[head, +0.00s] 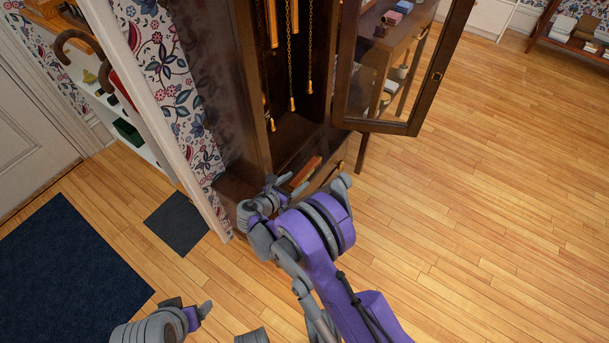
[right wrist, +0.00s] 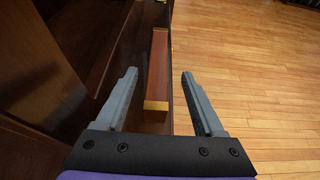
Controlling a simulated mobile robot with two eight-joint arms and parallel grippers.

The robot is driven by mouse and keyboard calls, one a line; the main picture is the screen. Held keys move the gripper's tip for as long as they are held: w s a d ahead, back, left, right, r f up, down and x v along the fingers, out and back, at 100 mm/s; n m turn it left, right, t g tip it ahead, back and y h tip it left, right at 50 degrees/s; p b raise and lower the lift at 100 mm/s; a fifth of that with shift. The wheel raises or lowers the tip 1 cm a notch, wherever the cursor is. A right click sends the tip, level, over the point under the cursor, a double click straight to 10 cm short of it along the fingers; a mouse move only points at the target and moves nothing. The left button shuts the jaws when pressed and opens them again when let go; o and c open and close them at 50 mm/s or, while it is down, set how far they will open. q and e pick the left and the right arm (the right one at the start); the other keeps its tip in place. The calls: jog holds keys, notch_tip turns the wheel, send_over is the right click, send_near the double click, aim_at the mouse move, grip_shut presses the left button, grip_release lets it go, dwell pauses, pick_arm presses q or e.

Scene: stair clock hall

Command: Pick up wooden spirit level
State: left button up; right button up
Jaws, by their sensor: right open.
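The wooden spirit level (head: 304,172) is a reddish-brown bar with brass ends, lying on dark wood at the base of the open clock case (head: 228,190). In the right wrist view the level (right wrist: 158,72) runs lengthwise away from me, near the case's front edge. My right gripper (head: 306,184) is open over the level's near end; in the wrist view its fingers (right wrist: 159,74) stand to either side of the bar, apparently not touching it. My left gripper (head: 204,309) is only partly in view at the bottom, and its jaws are unclear.
The clock's glazed door (head: 400,70) stands open to the right. Chains and weights (head: 291,60) hang inside the case. A shelf with a cane (head: 85,45) is at left. A dark blue mat (head: 65,265) lies on the floor.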

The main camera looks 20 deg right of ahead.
aim_at(299, 178)
jog(key=b+x, duration=0.1)
jog(key=x, duration=0.5)
jog(key=shift+w+a+f, duration=0.1)
jog(key=shift+a+f, duration=0.05)
grip_shut()
